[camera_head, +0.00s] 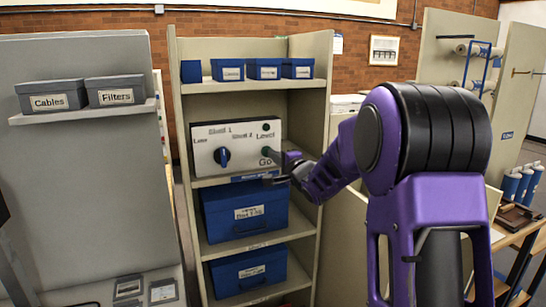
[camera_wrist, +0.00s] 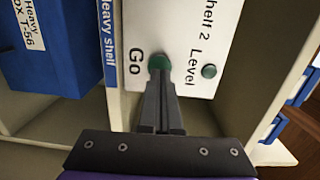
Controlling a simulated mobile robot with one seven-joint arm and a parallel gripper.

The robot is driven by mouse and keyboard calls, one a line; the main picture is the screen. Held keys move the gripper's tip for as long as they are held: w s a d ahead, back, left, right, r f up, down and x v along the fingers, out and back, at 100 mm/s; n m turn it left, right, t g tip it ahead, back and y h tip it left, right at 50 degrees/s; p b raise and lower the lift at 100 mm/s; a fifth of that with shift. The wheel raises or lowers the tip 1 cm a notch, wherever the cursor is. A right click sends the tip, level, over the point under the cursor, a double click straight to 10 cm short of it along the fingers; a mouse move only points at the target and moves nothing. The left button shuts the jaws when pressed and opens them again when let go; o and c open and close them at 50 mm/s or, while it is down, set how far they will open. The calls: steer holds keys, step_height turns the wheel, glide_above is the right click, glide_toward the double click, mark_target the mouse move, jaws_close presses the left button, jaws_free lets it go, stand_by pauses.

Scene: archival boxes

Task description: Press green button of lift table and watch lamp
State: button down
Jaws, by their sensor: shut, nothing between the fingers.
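The green Go button (camera_wrist: 158,62) shows in the wrist view, right above my fingertips.
Blue boxes stand above the panel (camera_head: 229,69) and below it (camera_head: 244,212). The rack's right side wall (camera_head: 312,130) is close to my arm. Grey boxes labelled Cables (camera_head: 50,98) and Filters (camera_head: 115,92) stand on a shelf at left.

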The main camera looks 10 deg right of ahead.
steer(key=shift+w+a, duration=0.1)
steer(key=shift+w, duration=0.3)
